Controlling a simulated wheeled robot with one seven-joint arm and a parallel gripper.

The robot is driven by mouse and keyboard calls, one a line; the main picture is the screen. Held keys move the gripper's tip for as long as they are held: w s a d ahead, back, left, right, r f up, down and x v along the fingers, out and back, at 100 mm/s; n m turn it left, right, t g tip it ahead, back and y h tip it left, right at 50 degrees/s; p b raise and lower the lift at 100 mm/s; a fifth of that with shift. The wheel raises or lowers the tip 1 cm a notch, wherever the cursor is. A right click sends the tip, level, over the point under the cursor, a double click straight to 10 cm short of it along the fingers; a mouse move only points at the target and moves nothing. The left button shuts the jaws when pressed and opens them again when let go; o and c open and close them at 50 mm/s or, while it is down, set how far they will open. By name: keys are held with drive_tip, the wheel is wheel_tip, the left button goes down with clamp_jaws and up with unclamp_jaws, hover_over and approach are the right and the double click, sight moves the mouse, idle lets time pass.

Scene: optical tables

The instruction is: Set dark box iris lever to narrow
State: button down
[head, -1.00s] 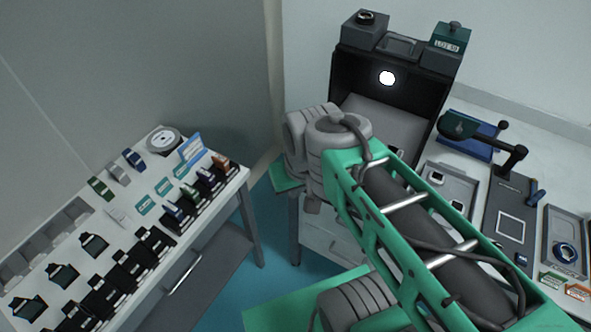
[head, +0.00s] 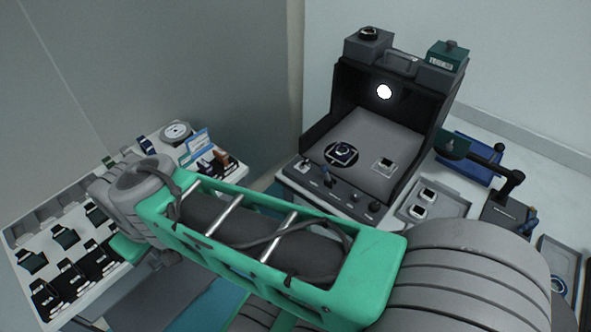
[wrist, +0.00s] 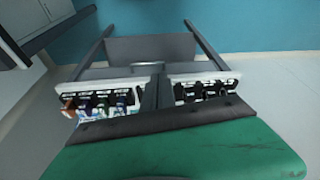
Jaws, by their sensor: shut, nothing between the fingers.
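The dark box (head: 346,92) stands open at the back, with a bright round light (head: 384,92) on its inner back wall. Its front panel (head: 341,192) carries several small knobs and levers, among them an upright lever (head: 327,178). Which control is the iris lever, and its setting, is too small to tell. My gripper is hidden in the head view, behind my arm at left. In the wrist view my gripper (wrist: 157,92) has its dark fingers together, empty, pointing at the side table, away from the dark box.
The side table (head: 20,232) at left holds several black holders and coloured pieces. Inside the dark box are a round dark-based item (head: 342,154) and a small pale square item (head: 384,166). A lamp arm (head: 490,160) and tray (head: 440,200) stand right of it.

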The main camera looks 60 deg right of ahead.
drive_tip(key=shift+d, duration=0.1)
drive_tip(key=s+d+f+m+g+h+b, duration=0.1)
drive_tip(key=d+f+m+h+b, duration=0.2)
drive_tip(key=d, duration=1)
drive_tip(key=s+d+m+g+h+b, duration=0.1)
drive_tip(key=s+d+m+h+b, duration=0.3)
drive_tip(key=d, duration=0.8)
drive_tip(key=s+d+m+g, duration=0.2)
drive_tip(key=s+d, duration=0.3)
drive_tip(key=d, duration=0.3)
drive_tip(key=shift+d+r+m, duration=0.2)
drive_tip(key=shift+r+m, duration=0.1)
drive_tip(key=shift+m, duration=0.4)
